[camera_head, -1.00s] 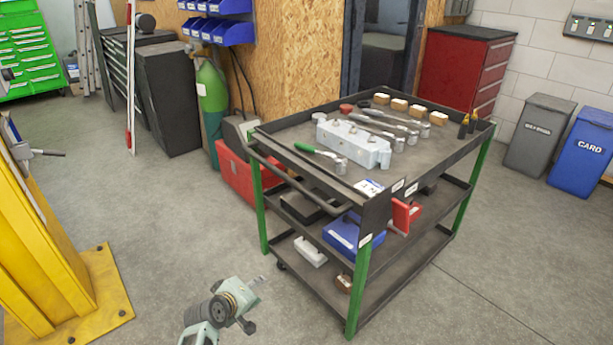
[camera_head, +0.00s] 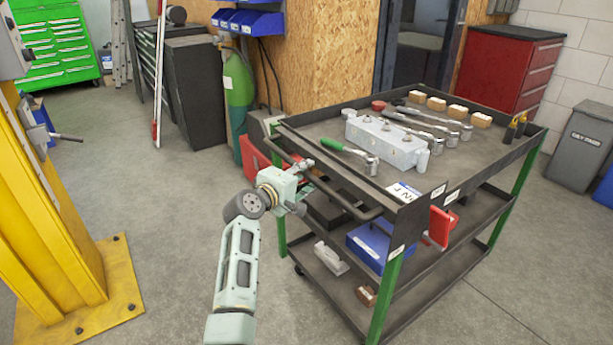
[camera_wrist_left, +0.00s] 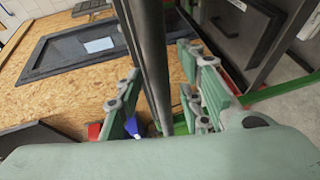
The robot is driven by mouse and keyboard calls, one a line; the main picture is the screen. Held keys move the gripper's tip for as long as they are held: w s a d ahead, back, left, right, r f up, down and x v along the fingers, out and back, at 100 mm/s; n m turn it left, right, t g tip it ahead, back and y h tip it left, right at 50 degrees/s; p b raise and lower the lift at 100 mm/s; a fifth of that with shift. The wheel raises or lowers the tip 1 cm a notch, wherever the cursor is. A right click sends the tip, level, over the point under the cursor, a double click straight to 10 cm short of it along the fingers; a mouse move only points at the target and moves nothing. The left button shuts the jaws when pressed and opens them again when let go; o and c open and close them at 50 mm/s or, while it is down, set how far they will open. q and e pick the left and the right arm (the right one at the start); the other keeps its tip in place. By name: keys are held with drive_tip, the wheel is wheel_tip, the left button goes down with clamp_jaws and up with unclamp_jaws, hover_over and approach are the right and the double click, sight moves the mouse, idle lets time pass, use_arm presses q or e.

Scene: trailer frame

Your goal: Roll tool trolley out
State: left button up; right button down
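The tool trolley (camera_head: 395,255) is a dark three-shelf cart with green legs, standing right of centre in the head view. Its dark push handle (camera_head: 345,205) runs along its near left side. In the left wrist view the handle bar (camera_wrist_left: 152,60) passes between the two pale green fingers (camera_wrist_left: 160,98). The fingers stand apart on either side of it, and I see no clear grip. My right gripper is not in view.
A yellow post (camera_head: 50,220) on a bolted base stands at left. A green cylinder (camera_head: 238,95) and dark cabinet (camera_head: 200,95) are behind the trolley's left end. A red cabinet (camera_head: 508,70) and grey bin (camera_head: 583,150) are at right. Floor between post and trolley is clear.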

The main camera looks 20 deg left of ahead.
use_arm(q)
drive_tip(key=shift+w+d, duration=0.15)
drive_tip(key=shift+w, duration=0.3)
clamp_jaws()
idle(0.4)
